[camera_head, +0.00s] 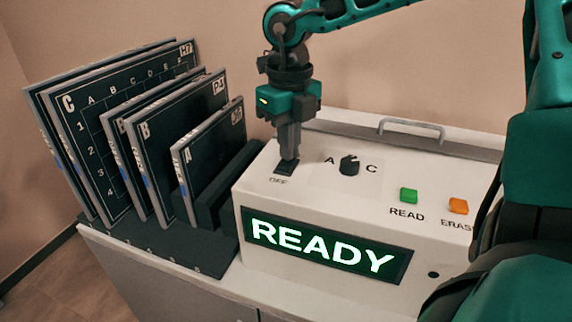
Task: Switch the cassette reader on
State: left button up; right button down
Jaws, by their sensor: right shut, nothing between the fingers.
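The cassette reader (330,198) is a white box on a cabinet, with a sloped top panel. Its front display (322,247) is lit and reads READY in bright letters on dark green. A black rocker switch (286,168) with the word OFF below it sits at the left of the panel. My right gripper (288,157) points straight down and is shut and empty, its fingertips at the switch; I cannot tell whether they touch it. The fingers hide the switch's upper part and any label above it. My left gripper is not in view.
Right of the switch are a black knob (349,165) between A and C, a green READ button (409,195) and an orange ERASE button (458,206). A grey handle (412,128) is behind. Several dark cassettes (120,130) stand in a rack (160,246) at left, close beside the reader.

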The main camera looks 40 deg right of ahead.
jog(key=shift+r+p, duration=2.05)
jog(key=shift+r, duration=1.4)
jog(key=shift+f, duration=0.1)
